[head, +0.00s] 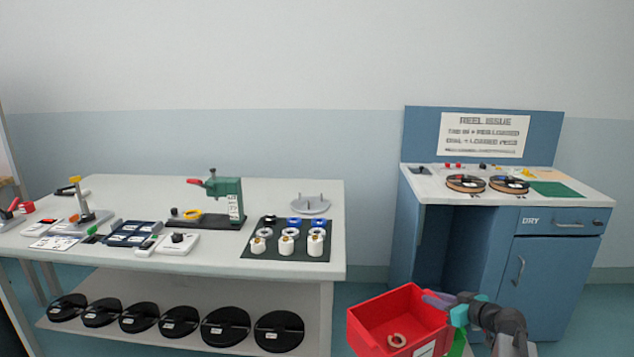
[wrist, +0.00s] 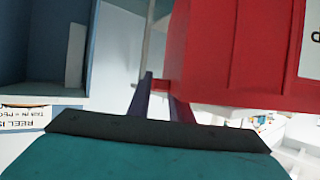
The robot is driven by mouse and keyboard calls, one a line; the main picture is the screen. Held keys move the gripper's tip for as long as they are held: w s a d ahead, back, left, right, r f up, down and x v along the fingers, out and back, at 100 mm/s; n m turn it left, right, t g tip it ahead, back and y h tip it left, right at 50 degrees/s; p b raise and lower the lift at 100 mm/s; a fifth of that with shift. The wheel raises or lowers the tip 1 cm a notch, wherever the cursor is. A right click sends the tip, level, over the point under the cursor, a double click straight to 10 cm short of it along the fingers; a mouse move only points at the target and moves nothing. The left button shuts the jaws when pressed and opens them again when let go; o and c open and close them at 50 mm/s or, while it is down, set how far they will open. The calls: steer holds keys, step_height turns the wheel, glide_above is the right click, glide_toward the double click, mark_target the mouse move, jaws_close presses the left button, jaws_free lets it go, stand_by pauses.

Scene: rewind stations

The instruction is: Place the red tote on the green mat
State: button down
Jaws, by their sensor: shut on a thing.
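The red tote (head: 378,308) is held up in front of me at the lower middle of the head view, with a small ring-shaped item inside it. Its red wall fills the upper right of the wrist view (wrist: 235,50). My gripper (head: 440,301) is shut on the tote at its right side. In the wrist view the fingers (wrist: 160,92) meet a small red part of it. The green mat (head: 556,189) lies on the right end of the blue station's top, apart from the tote. A bright green patch shows just below the tote; I cannot tell what it is.
The blue station (head: 414,183) holds two reels (head: 466,184) left of the mat, with small items behind. The white bench (head: 300,263) at left carries a green press (head: 228,200), a dark mat (head: 262,252) with spools, and black reels on its lower shelf. Floor shows between them.

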steer(key=s+a+r+n+g+y+p, duration=0.1)
steer(key=s+a+r+n+y+p, duration=0.1)
steer(key=a+r+p, duration=0.35)
steer(key=s+a+r+n+g+y+p, duration=0.1)
steer(key=s+a+r+p, duration=0.2)
steer(key=a+r, duration=0.55)
steer(key=s+a+n+g+y, duration=0.2)
steer(key=s+a, duration=0.4)
steer(key=shift+a+f, duration=0.3)
steer(key=shift+f, duration=0.05)
steer(key=shift+d, duration=0.1)
steer(key=shift+w+d, duration=0.1)
steer(key=shift+d, duration=0.55)
steer(key=shift+a, duration=0.1)
